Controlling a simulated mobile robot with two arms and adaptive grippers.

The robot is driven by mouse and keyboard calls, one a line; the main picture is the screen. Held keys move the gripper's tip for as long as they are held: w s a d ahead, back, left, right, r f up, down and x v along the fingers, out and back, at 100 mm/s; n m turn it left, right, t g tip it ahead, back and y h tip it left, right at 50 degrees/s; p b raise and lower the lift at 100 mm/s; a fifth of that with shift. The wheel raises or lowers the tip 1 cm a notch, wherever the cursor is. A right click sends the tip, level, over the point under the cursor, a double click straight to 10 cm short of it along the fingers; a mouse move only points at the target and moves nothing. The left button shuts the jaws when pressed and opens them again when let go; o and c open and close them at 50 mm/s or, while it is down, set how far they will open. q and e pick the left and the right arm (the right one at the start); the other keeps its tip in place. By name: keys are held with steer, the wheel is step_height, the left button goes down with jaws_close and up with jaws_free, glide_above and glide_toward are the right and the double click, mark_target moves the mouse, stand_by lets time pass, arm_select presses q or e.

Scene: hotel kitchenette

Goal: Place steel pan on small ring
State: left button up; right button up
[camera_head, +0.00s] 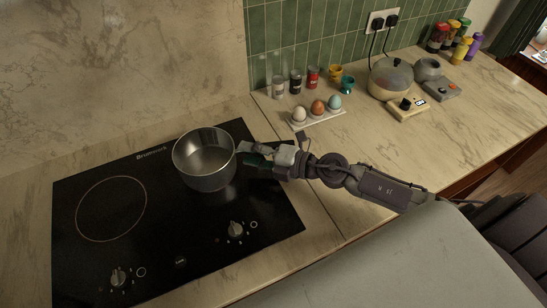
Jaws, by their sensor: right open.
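The steel pan (204,160) is upright and empty over the right rear part of the black cooktop (165,235). Its near side hides the surface beneath it, and no small ring shows; I cannot tell whether one lies under the pan. A large ring outline (111,208) is bare on the left. My right gripper (246,156) is open at the pan's right side, close to its wall. A dark green part shows by the fingers; I cannot tell whether it is the pan's handle. My left gripper is not in view.
Two knobs (235,230) (118,277) sit at the cooktop's front. An egg holder (318,119) with three eggs, spice jars (296,82) and cups stand at the back right. A round cooker (390,78) is farther right. The marble counter between is clear.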

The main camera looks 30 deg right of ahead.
steer(key=b+v, duration=0.4)
steer(key=v, duration=0.6)
steer(key=shift+r, duration=0.15)
